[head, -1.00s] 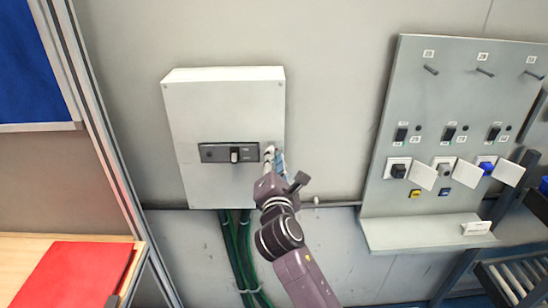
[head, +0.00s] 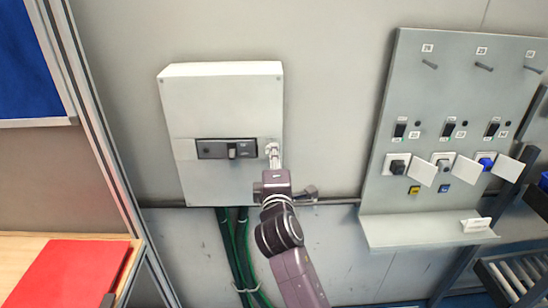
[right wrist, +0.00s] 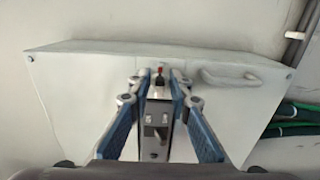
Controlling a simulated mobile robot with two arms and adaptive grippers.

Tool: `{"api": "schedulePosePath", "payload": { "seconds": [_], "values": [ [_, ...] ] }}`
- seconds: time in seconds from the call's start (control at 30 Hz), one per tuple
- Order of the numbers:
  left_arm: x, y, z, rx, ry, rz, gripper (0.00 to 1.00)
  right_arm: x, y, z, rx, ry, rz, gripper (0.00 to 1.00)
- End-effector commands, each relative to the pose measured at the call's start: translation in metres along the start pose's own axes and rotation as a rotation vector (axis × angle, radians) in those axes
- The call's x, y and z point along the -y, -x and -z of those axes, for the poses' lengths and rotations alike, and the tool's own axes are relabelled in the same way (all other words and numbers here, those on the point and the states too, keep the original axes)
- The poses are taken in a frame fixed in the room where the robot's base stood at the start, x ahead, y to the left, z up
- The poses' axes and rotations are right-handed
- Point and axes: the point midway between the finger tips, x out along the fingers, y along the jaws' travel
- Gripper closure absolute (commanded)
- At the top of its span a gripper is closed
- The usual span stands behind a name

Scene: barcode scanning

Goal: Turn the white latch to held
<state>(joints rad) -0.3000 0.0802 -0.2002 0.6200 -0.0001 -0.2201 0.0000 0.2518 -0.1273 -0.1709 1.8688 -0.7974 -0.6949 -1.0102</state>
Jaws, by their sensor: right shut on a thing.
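A pale switch box (head: 222,95) is fixed to the wall, with a dark switch panel (head: 212,149) and a grey lever (head: 232,151) on its front. My right gripper (head: 273,150) is at the right end of this panel, at the box's right edge. In the right wrist view its blue fingers (right wrist: 161,88) are shut on a small pale part, which I take for the white latch. The latch is mostly hidden between the fingertips. A small red and dark mark (right wrist: 160,72) shows just beyond them. The left gripper is out of view.
A pale loop handle (right wrist: 230,77) is on the box near the fingers. Green cables (head: 232,250) hang below the box. A grey board (head: 405,70) with switches and sockets is at the right. A red sheet (head: 70,270) lies on a wooden surface at the left.

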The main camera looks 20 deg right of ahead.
Motion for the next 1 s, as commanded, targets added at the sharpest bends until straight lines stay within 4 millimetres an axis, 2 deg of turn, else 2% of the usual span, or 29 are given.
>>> {"api": "schedulePosePath", "payload": {
  "seconds": [0.57, 0.6, 0.63, 1.0],
  "values": [
    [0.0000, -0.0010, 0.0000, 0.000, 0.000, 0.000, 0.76, 0.0013, 0.0000, -0.0002, 0.001, -0.034, 0.002, 1.00],
    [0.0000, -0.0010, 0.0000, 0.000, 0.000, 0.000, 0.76, 0.0013, 0.0000, -0.0002, 0.001, -0.034, 0.002, 0.78],
    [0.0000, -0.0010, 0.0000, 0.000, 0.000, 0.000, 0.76, 0.0013, 0.0000, -0.0002, 0.001, -0.033, 0.002, 0.75],
    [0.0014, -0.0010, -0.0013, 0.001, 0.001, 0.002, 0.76, 0.0016, 0.0052, 0.0002, 0.000, -0.032, 0.002, 0.74]
  ]
}}
